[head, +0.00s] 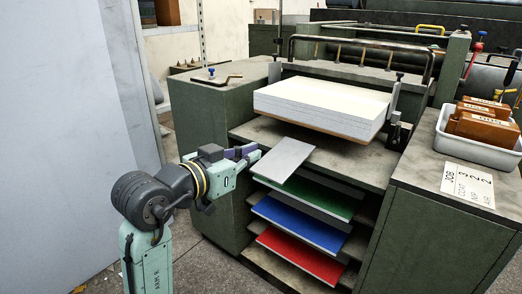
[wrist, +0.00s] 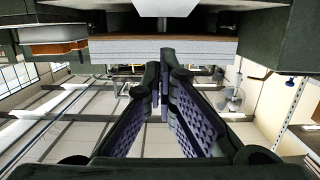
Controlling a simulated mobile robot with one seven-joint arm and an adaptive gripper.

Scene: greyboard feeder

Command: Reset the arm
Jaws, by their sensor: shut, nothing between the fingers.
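My arm reaches in from the lower left of the head view. My gripper (head: 250,152) is at the front of the feeder, just left of a loose grey board (head: 284,158). In the wrist view my gripper (wrist: 163,72) shows its two dark ribbed fingers meeting at the tips, with nothing between them. The grey board lies on the upper shelf and sticks out past its front edge. I cannot tell whether a finger touches it.
A thick white stack (head: 325,103) sits above on a brown board. Green (head: 310,193), blue (head: 300,225) and red (head: 300,256) boards fill shelves below. A white tray (head: 447,140) with brown blocks and a lettered card (head: 468,184) are on the right cabinet. Floor at left is clear.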

